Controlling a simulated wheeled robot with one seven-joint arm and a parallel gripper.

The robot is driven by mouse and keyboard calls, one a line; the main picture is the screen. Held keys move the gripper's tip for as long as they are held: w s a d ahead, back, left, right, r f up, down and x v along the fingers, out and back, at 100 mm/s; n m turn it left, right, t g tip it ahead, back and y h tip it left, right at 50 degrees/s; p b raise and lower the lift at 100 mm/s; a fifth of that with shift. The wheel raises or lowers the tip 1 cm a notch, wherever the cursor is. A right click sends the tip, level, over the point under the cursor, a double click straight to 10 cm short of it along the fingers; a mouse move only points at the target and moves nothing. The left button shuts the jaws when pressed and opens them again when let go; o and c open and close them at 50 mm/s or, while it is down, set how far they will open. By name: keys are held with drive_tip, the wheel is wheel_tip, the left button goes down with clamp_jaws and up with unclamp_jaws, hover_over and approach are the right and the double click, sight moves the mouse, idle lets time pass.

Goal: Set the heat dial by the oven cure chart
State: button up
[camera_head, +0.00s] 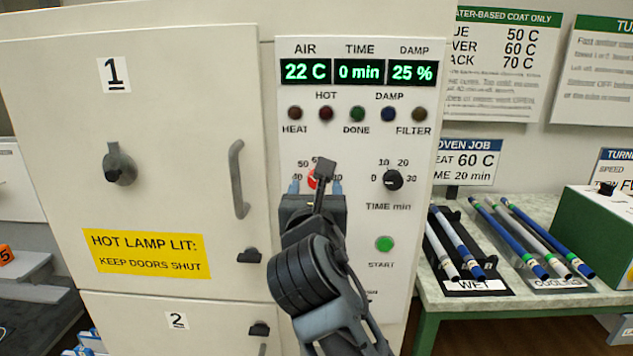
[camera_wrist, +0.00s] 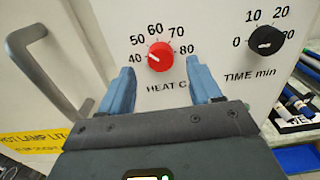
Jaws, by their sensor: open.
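The red heat dial (camera_wrist: 160,57) is on the oven's control panel, with marks from 40 to 80 and the label HEAT C. Its white pointer looks turned to the left, near 40. In the head view the dial (camera_head: 312,180) is mostly hidden behind my arm. My gripper (camera_wrist: 163,88) is open, its blue fingers to either side below the dial, apart from it. The oven chart (camera_head: 467,163) is partly hidden at its left edge; it reads 60 C and 20 min. The display (camera_head: 359,72) reads AIR 22 C, TIME 0 min, DAMP 25 %.
The black time dial (camera_head: 393,180) sits right of the heat dial, pointing near 0. A green start button (camera_head: 384,244) is below it. The door handle (camera_head: 238,180) sticks out to the left. Rods lie on the bench (camera_head: 429,290) at right.

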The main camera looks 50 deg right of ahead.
drive_tip(key=shift+x, duration=1.95)
drive_tip(key=shift+c, duration=0.4)
drive_tip(key=c, duration=1)
drive_tip(key=shift+o, duration=0.2)
